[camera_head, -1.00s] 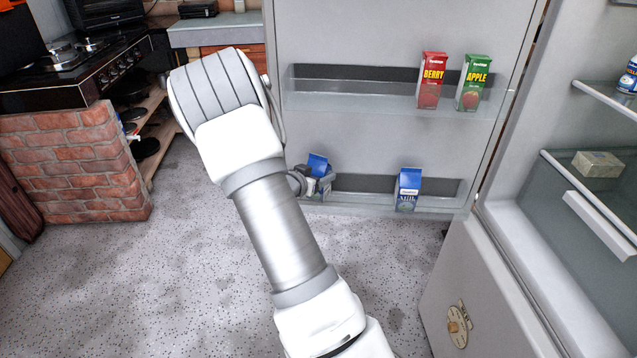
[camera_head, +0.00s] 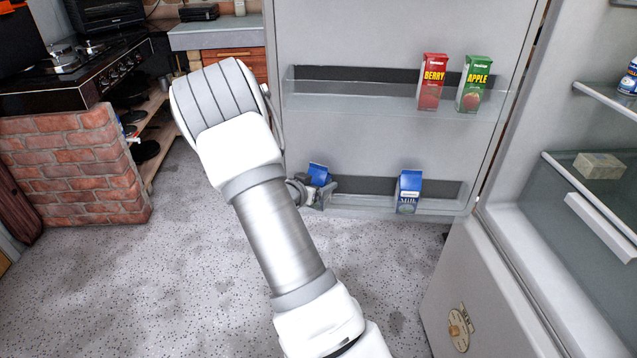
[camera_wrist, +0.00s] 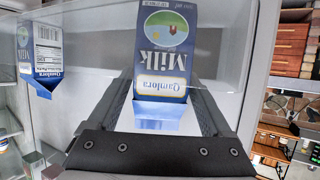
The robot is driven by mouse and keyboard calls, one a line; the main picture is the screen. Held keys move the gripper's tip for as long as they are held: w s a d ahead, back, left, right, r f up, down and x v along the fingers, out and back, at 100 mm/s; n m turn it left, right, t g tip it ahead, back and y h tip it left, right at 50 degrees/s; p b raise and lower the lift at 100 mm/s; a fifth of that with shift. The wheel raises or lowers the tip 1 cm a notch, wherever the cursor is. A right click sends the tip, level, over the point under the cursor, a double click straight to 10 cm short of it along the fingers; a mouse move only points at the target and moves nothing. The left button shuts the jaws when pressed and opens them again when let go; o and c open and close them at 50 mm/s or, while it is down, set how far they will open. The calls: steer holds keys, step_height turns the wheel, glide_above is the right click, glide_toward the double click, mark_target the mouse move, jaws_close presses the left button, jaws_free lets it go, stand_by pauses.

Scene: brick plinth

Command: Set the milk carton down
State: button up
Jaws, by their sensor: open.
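A blue milk carton (camera_head: 319,174) is at the left end of the fridge door's lower shelf (camera_head: 345,211), partly hidden by my gripper (camera_head: 320,192). In the wrist view this carton (camera_wrist: 163,45) shows its "Milk" label upside down and lies between the two fingers of my gripper (camera_wrist: 165,100). The fingers are open, one on each side of it. The carton looks upright in the shelf; its base is hidden in the head view, so I cannot tell if it touches the shelf floor.
A second milk carton (camera_head: 409,192) stands farther right on the same shelf. It also shows in the wrist view (camera_wrist: 42,60). A berry carton (camera_head: 432,82) and an apple carton (camera_head: 474,84) stand on the door shelf above. A brick plinth (camera_head: 75,155) is at left.

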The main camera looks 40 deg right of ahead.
steer(key=s+a+r+n+t+y+p, duration=0.1)
steer(key=a+r+n+y, duration=0.1)
steer(key=a+r+y, duration=0.5)
steer(key=s+a+r+n+t, duration=0.2)
steer(key=a+r, duration=0.3)
steer(key=a, duration=0.6)
steer(key=s+a+r+n+t+y+p, duration=0.15)
steer(key=a+r+y, duration=0.3)
steer(key=a, duration=0.45)
steer(key=s+a+r+n+g+y, duration=0.1)
steer(key=s+a+r+n, duration=0.2)
steer(key=s, duration=0.3)
steer(key=s+a+r+n+g+y, duration=0.1)
steer(key=s+a+r+n+g, duration=0.15)
steer(key=s, duration=0.25)
steer(key=s+d+r+n+g+h, duration=0.1)
steer(key=s+d, duration=0.1)
steer(key=s, duration=1)
steer(key=shift+d+r+n, duration=0.15)
steer(key=shift+r+n, duration=0.05)
steer(key=shift+n, duration=0.2)
steer(key=shift+s+h, duration=0.1)
steer(key=shift+h, duration=0.15)
